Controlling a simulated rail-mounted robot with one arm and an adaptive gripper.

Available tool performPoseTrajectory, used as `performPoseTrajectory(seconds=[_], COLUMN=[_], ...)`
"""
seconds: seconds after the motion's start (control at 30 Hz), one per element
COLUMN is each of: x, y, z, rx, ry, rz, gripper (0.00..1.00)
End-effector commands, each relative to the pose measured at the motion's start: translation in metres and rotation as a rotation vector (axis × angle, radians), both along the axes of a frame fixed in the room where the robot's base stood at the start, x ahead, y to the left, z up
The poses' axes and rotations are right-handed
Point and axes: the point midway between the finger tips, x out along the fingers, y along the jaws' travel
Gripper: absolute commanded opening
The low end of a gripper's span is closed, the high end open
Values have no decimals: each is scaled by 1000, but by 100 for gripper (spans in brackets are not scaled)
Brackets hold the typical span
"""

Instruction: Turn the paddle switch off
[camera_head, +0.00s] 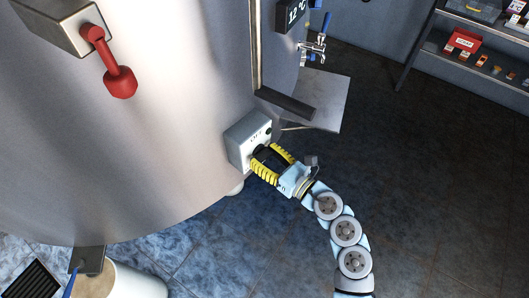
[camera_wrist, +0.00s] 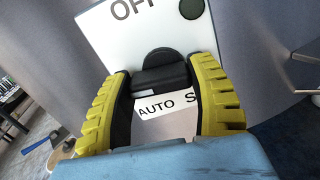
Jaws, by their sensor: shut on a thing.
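A pale control box (camera_head: 247,139) is fixed low on the tank. In the wrist view its white face (camera_wrist: 121,24) bears "OFF" at the top and a label (camera_wrist: 165,106) reading "AUTO S", partly hidden, lower down. A black paddle switch (camera_wrist: 161,77) with a round hub stands between the two labels. My gripper (camera_head: 265,158), with yellow ribbed fingers and dark pads, is at the box. In the wrist view my gripper (camera_wrist: 163,84) is shut on the black paddle, one finger at each side.
A red lever (camera_head: 111,70) hangs from a grey box (camera_head: 58,25) on the tank at upper left. A metal plate (camera_head: 318,98) and a tap (camera_head: 313,47) are beyond the control box. A white bucket (camera_head: 133,283) stands at lower left. The right floor is clear.

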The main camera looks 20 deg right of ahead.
Motion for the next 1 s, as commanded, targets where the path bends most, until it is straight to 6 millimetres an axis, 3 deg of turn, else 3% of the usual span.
performPoseTrajectory(seconds=[1.0], x=[1], y=[-1], z=[8], rx=[886], ry=[395], rz=[-1], gripper=[23])
